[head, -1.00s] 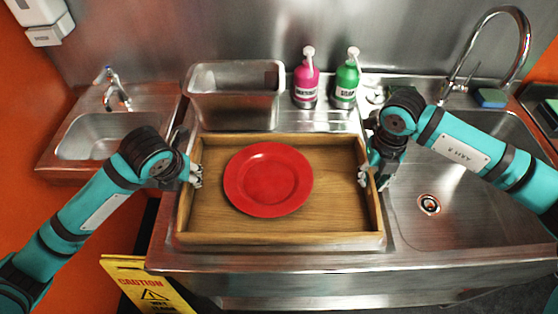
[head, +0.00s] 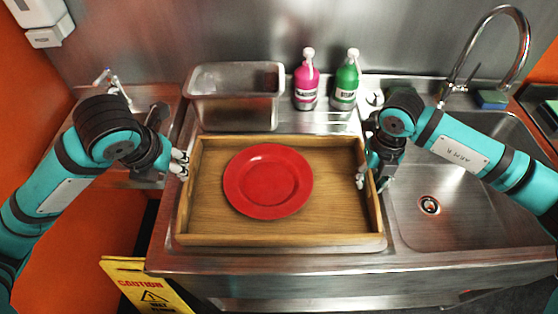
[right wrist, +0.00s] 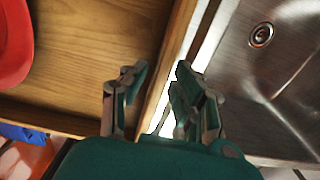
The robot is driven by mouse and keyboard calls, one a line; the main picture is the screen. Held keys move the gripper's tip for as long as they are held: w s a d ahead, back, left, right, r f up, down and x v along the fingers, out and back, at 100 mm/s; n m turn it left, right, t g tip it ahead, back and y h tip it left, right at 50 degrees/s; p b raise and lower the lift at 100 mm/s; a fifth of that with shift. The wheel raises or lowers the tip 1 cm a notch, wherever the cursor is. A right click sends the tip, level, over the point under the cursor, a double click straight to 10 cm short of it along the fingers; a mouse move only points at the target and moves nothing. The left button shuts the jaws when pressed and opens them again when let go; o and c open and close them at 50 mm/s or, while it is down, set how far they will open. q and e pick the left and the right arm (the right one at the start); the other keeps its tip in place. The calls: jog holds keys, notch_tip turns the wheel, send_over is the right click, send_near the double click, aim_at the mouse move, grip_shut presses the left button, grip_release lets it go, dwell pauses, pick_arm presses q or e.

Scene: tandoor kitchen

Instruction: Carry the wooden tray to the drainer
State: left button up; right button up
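The wooden tray (head: 335,220) lies on the metal drainboard beside the right sink basin, with a red plate (head: 268,181) inside it. My left gripper (head: 179,163) is just outside the tray's left wall, apart from it, with its fingers open and empty. My right gripper (head: 372,181) is at the tray's right wall. In the right wrist view, the fingers of my right gripper (right wrist: 157,88) are spread on either side of the tray wall (right wrist: 178,50), with gaps showing. The drainboard (head: 318,122), taken as the drainer, shows its ridges behind the tray.
A metal container (head: 236,112) stands behind the tray. A pink bottle (head: 306,86) and a green bottle (head: 345,85) stand to its right. The right sink basin (head: 455,215) is empty below a tall faucet (head: 524,45). A yellow caution sign (head: 145,288) stands at lower left.

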jog(key=shift+r, duration=0.4)
pick_arm(q)
jog(key=shift+s+r, duration=0.15)
jog(key=shift+r, duration=0.15)
pick_arm(e)
notch_tip(320, 180, up, 11)
dwell(0.3)
